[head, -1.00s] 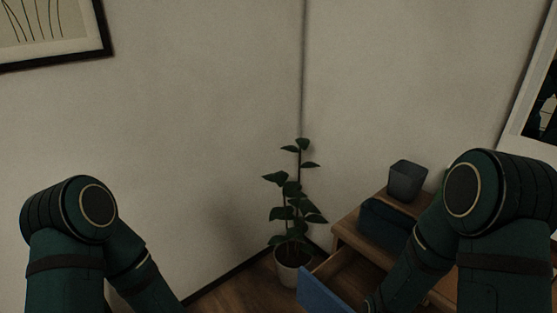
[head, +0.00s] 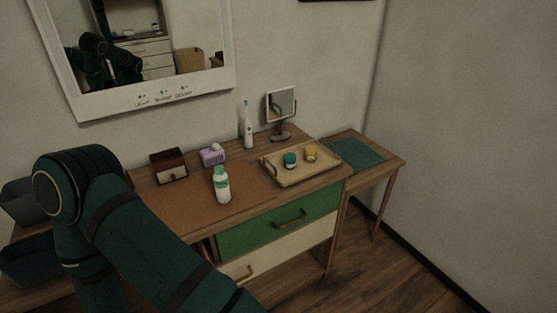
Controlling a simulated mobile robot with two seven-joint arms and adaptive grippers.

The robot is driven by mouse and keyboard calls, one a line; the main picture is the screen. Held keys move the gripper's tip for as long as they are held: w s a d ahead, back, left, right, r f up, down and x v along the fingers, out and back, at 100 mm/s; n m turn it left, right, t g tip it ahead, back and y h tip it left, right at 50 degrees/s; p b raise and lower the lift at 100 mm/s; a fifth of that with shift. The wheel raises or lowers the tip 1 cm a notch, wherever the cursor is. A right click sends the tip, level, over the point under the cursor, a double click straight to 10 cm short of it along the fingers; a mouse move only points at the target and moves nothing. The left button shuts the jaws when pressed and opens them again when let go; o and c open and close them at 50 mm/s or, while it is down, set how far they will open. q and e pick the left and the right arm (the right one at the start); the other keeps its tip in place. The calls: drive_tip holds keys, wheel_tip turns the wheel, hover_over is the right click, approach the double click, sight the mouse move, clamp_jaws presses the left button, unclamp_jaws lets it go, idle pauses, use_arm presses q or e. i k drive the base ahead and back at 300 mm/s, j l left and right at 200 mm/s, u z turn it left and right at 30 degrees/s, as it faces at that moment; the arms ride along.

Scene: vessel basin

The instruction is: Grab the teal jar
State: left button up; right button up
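A small teal jar (head: 290,160) stands on a tan tray (head: 272,174) at the right end of the wooden dresser top. A yellow jar (head: 311,152) stands just to its right on the same tray. One of my arms fills the left side of the head view, well left of the tray. Neither gripper shows in this view, so their states are hidden.
A white bottle with a green cap (head: 221,184), a purple box (head: 212,155), a brown box (head: 169,166), an electric toothbrush (head: 247,127) and a small mirror (head: 280,105) stand on the dresser. A side table (head: 391,160) adjoins it. The floor at right is clear.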

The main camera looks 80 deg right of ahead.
sight(290, 158)
drive_tip(key=z, duration=2.65)
